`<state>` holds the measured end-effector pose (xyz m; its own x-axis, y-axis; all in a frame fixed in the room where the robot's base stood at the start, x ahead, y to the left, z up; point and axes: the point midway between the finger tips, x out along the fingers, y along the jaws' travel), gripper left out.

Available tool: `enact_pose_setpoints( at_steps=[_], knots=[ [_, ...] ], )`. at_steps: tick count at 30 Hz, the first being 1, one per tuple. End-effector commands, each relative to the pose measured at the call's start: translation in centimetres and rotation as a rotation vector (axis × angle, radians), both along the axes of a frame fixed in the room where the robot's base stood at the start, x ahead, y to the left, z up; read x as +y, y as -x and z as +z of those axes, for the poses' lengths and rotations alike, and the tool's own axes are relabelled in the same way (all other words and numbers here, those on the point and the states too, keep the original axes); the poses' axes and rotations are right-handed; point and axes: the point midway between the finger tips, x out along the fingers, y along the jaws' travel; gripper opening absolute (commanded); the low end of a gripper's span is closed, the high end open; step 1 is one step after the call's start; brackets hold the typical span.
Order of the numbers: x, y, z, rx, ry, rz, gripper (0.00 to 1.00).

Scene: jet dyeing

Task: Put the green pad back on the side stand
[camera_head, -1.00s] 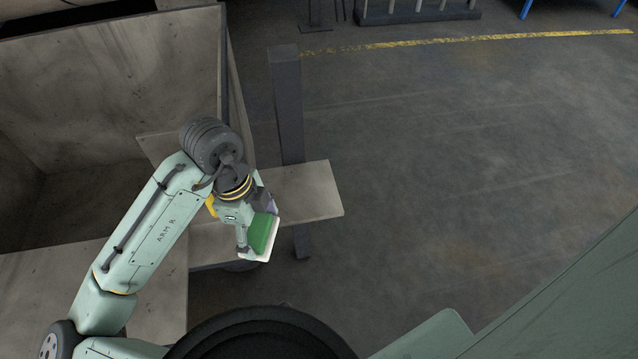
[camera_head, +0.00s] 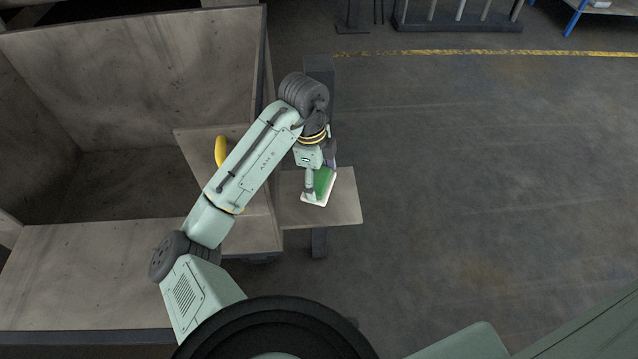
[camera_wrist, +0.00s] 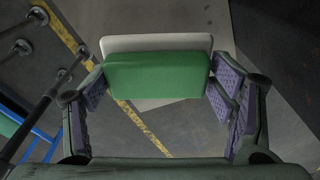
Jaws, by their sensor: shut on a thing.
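The green pad (camera_head: 324,182) has a green block on a white backing, and it is tilted in my gripper (camera_head: 319,176). My gripper is shut on it. In the wrist view the pad (camera_wrist: 158,75) sits between the purple-lined fingers of my gripper (camera_wrist: 160,84), its white edge at the top. The side stand (camera_head: 345,205) is a bare grey-beige plate on a dark post, right of the large bin. The pad appears over this plate in the head view; the height between them is hard to tell. Part of the plate is hidden by my gripper and the pad.
A large worn bin (camera_head: 130,85) with high walls stands on the left, with a flat ledge (camera_head: 90,270) in front. A yellow curved piece (camera_head: 221,152) shows beside my arm. The dark post (camera_head: 320,75) rises behind the stand. Open floor lies to the right.

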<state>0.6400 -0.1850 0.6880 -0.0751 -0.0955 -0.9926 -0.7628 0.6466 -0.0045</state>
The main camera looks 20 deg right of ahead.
Motion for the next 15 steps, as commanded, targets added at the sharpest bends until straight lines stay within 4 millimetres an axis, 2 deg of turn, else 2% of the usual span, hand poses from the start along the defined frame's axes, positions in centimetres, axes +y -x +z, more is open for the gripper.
enact_pose_setpoints(
  at_steps=[9, 15],
  knots=[
    [0.1, 0.0, -3.3, 0.002, 0.000, 0.003, 0.51],
    [0.0, 0.0, -3.5, 0.000, 0.000, 0.001, 0.51]
  ],
)
